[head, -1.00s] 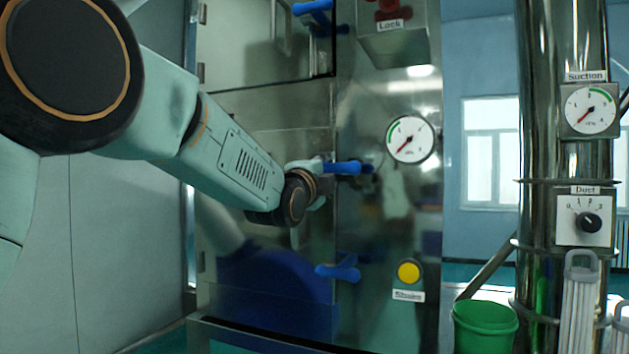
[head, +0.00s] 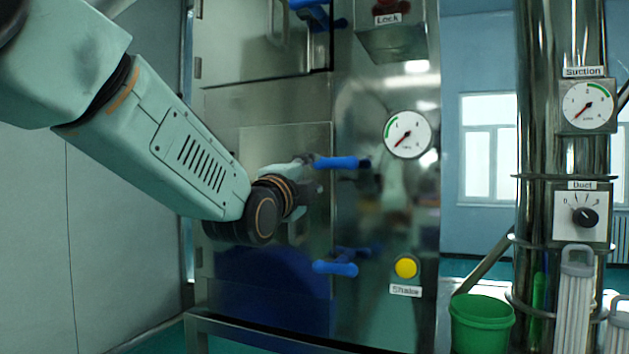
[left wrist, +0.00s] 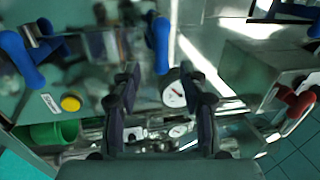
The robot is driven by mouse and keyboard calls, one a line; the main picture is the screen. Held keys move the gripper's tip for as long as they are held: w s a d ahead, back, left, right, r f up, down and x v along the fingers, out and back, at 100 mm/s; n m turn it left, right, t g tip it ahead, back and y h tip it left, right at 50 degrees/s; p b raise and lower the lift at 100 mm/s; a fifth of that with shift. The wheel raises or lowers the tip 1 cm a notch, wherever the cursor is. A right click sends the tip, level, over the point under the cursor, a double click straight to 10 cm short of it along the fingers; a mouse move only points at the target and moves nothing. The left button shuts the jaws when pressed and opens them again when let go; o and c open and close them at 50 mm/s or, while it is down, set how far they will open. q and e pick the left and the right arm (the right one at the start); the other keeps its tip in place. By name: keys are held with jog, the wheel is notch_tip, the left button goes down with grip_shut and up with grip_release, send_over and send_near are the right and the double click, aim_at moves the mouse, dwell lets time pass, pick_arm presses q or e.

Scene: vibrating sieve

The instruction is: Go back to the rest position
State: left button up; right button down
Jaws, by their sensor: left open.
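My left gripper (head: 300,172) is mostly hidden behind its own wrist in the head view, in front of the steel cabinet and left of the middle blue handle (head: 342,162). In the left wrist view my left gripper (left wrist: 160,85) is open, with nothing between its two dark fingers. A blue handle (left wrist: 161,44) shows just beyond the fingertips there; the fingers are not closed around it. My right gripper is in neither view.
The steel cabinet (head: 385,265) carries a lower blue handle (head: 336,268), a gauge (head: 407,135), a yellow button (head: 405,267) and a "Lock" box (head: 398,40). A green bucket (head: 482,325) and a steel duct (head: 535,140) stand to the right.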

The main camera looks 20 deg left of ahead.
pick_arm(q)
jog(key=s+f+n+g, duration=0.3)
jog(key=f+n, duration=0.2)
jog(key=f, duration=0.9)
jog(key=s+f+n+g+b, duration=0.1)
jog(key=s+f+n+g, duration=0.35)
jog(key=f, duration=0.85)
jog(key=s+f+n+g, duration=0.2)
jog(key=f+n, duration=0.4)
jog(key=f, duration=0.8)
jog(key=s+f+n+g, duration=0.3)
jog(key=s+f+g, duration=0.2)
jog(key=s+f, duration=1)
jog(key=s+f+g, duration=0.2)
jog(key=s+f, duration=0.4)
jog(key=s, duration=0.4)
jog(key=s+f+g+b, duration=0.1)
jog(key=s+f+g, duration=0.2)
jog(key=s+f, duration=0.3)
jog(key=s, duration=0.5)
jog(key=shift+d+f+g+y, duration=0.2)
jog(key=shift+d+g+y, duration=0.05)
jog(key=shift+g+y, duration=0.15)
jog(key=shift+s, duration=0.1)
